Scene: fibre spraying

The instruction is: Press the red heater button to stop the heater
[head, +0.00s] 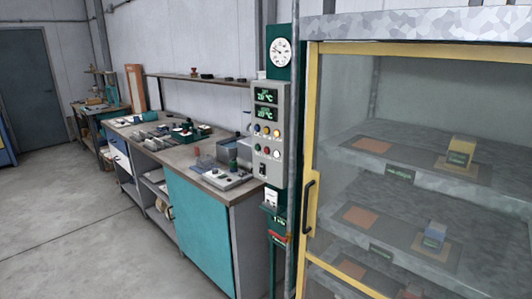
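A grey control panel (282,165) is mounted on a green post in the middle of the view, left of the yellow-framed cabinet. My gripper is not in view, and nothing is seen touching the panel.
A glass-doored cabinet (312,120) with a dark handle (309,205) fills the right side; its shelves hold small blocks. A round gauge (281,52) sits above the panel. A workbench (200,232) with tools runs along the wall at left. The grey floor (75,235) at left is clear.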

